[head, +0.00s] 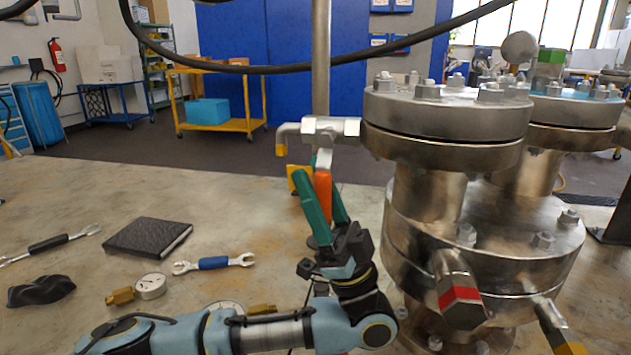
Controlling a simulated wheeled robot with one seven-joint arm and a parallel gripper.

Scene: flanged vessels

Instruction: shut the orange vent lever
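The orange vent lever (323,192) hangs downward from a small silver valve (328,130) on the left side of the large flanged vessel (445,120). My gripper (318,180) points up at the lever from below. Its two green fingers stand apart, one on each side of the orange grip as seen here. The left finger covers part of the grip's lower left edge. I cannot tell whether either finger touches the lever. The grip's lower end is hidden behind the fingers.
A second flanged vessel (570,120) stands behind at right. A red-banded port (460,298) juts forward. A vertical pipe (321,60) rises behind the valve, and a black cable (250,69) hangs across. A notebook (148,238), wrench (213,264) and gauge (150,286) lie on the bench at left.

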